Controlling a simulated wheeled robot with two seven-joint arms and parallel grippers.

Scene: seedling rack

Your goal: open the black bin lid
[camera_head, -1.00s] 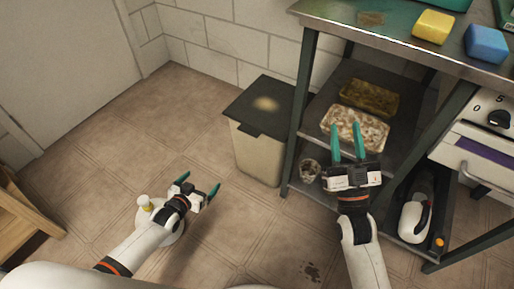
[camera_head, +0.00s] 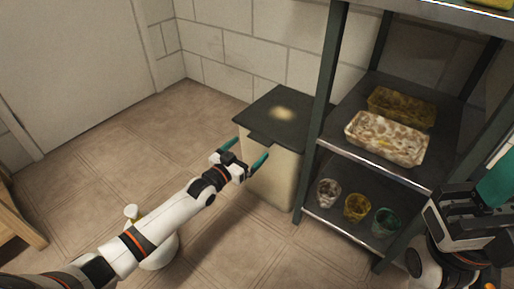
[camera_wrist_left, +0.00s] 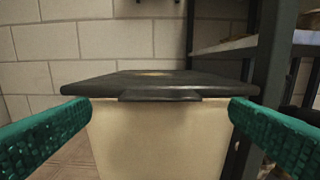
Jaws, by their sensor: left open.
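The black bin lid (camera_head: 264,116) lies flat and closed on the beige bin (camera_head: 276,180), which stands against the tiled wall left of the rack. A pale spot of light shows on top of the lid. My left gripper (camera_head: 245,151) is open and empty in front of the bin, near the lid's front edge. In the left wrist view, the lid (camera_wrist_left: 110,82) and its front tab (camera_wrist_left: 160,96) sit ahead, between the two spread teal fingers and apart from them. My right gripper (camera_head: 481,203) is at the right edge by the rack, partly out of frame.
The dark metal rack (camera_head: 325,105) stands close to the bin's right side. Its shelves hold soiled trays (camera_head: 388,137) and several small pots, such as a yellow one (camera_head: 357,208). A white round object (camera_head: 160,250) lies under my left arm. The floor left of the bin is clear.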

